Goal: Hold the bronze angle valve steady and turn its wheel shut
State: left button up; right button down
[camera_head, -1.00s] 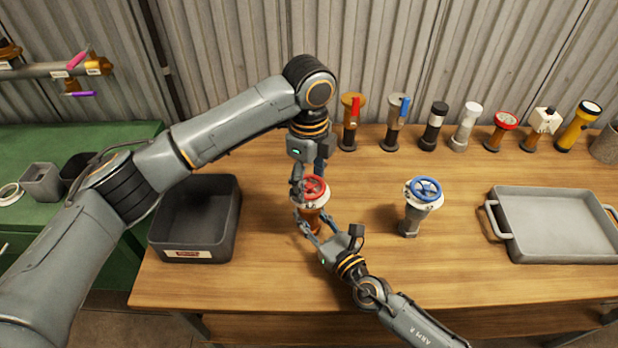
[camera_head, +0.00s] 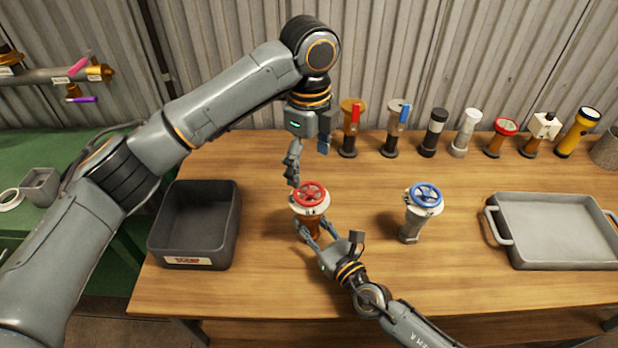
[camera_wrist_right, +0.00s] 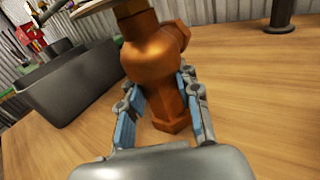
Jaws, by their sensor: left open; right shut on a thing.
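The bronze angle valve (camera_head: 312,222) with its red wheel (camera_head: 310,193) stands upright on the wooden workbench. Its bronze body (camera_wrist_right: 152,62) fills the middle of the right wrist view. My right gripper (camera_head: 313,230) is shut on the body from the front, below the wheel; its blue-padded fingers (camera_wrist_right: 164,105) sit on both sides of it in the right wrist view. My left gripper (camera_head: 302,165) is open and points down, just above and behind the red wheel, apart from it. The wheel is mostly cut off in the right wrist view.
A grey valve with a blue wheel (camera_head: 425,205) stands to the right. A dark bin (camera_head: 233,225) is at the left and a grey tray (camera_head: 508,258) at the right. Several valves and torches, including a yellow torch (camera_head: 577,133), line the back. Bare bench (camera_head: 450,280) lies in front.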

pick_arm(q)
notch_tip(320, 180, up, 5)
jog(key=shift+r, duration=0.1)
dwell(0.4)
pick_arm(e)
jog(key=c, duration=0.9)
grip_release()
jog(key=shift+o, duration=0.2)
